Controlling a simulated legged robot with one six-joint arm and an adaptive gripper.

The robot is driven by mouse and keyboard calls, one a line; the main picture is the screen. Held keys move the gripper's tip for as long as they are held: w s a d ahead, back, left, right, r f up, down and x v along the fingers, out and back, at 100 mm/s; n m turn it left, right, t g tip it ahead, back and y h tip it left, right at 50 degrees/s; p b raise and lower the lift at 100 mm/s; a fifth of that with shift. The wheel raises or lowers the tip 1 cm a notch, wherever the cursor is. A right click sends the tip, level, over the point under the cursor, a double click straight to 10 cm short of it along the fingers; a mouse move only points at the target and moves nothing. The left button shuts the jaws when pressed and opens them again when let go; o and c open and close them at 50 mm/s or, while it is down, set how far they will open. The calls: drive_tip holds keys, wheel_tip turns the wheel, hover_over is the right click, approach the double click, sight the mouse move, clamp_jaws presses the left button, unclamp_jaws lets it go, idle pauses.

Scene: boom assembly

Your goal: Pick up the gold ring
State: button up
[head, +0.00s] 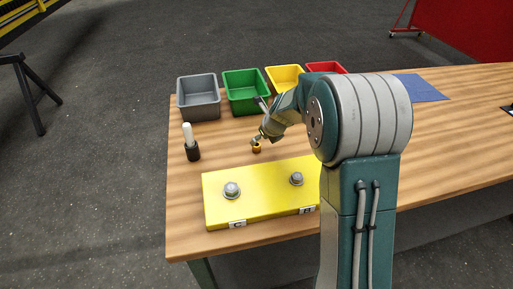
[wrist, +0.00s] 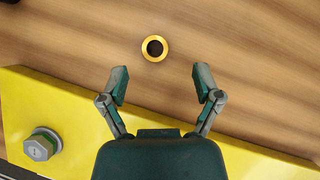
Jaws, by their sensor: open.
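The gold ring (head: 256,148) lies on the wooden table behind the yellow block in the head view. In the wrist view the gold ring (wrist: 155,48) shows as a round gold rim with a dark centre. My gripper (wrist: 160,74) is open and empty, its two fingers spread wide. The ring lies beyond the fingertips, roughly centred between them and apart from both. In the head view my gripper (head: 258,138) is small, just above the ring, and its fingers are hard to make out.
A yellow block (head: 215,208) with two grey bolts stands in front of the ring, under the fingers' rear part in the wrist view. Grey (head: 199,112), green (head: 247,105), yellow (head: 284,72) and red bins (head: 325,67) line the back. A white-topped black object (head: 192,150) stands left.

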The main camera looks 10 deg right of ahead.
sight(257, 144)
drive_tip(key=x, duration=0.5)
drive_tip(key=shift+a+f, duration=0.15)
drive_tip(key=shift+a, duration=0.15)
clamp_jaws()
